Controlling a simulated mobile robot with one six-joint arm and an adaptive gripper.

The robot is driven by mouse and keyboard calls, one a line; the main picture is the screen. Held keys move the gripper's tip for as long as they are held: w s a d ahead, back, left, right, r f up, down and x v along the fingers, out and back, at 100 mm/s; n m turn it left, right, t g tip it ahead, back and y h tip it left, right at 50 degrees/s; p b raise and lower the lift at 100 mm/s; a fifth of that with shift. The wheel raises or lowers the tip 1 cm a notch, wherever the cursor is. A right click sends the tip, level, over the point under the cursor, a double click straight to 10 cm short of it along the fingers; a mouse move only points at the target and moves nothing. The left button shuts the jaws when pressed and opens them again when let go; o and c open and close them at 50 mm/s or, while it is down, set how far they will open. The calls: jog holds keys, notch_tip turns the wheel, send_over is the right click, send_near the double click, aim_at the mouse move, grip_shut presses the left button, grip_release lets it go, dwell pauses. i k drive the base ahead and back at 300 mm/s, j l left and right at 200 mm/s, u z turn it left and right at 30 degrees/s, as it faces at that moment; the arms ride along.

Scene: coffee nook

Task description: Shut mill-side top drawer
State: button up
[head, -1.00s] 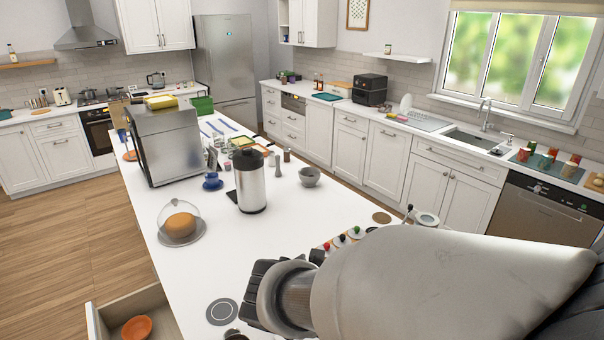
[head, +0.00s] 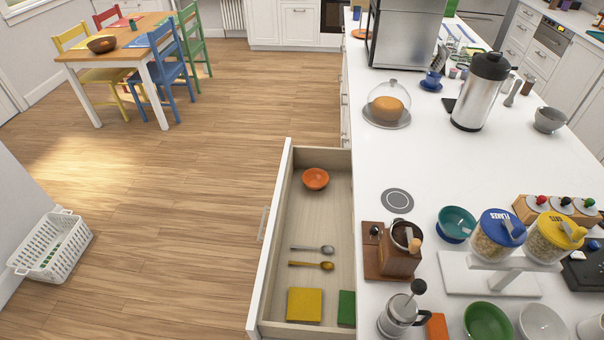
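The open top drawer (head: 337,200) sticks out from the left side of the white island in the head view, beside the coffee mill (head: 394,252) on the counter. Its white front (head: 270,228) faces left and carries a bar handle (head: 263,224). Inside lie an orange bowl (head: 316,179), two spoons (head: 312,265), a yellow square item (head: 304,305) and a green item (head: 346,308). My gripper is not in the current view.
The wooden floor left of the drawer is clear. A white basket (head: 52,245) stands at the far left, and a table (head: 90,55) with coloured chairs is at the back left. The countertop (head: 390,155) holds a French press (head: 402,312), a steel dispenser (head: 482,92) and cereal jars (head: 497,235).

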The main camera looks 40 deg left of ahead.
aim_at(299, 214)
jog(key=j+u, duration=0.35)
jog(key=j, duration=0.2)
jog(key=i+j+u, duration=0.1)
jog(key=j+u, duration=0.25)
jog(key=j, duration=0.15)
jog(key=i+j+u, duration=0.15)
jog(key=j+u, duration=0.2)
jog(key=j, duration=0.15)
jog(key=j+z, duration=0.1)
jog(key=j, duration=0.15)
jog(key=i+j+z, duration=0.25)
jog(key=j, duration=0.25)
jog(key=j+z, duration=0.25)
jog(key=j, duration=0.25)
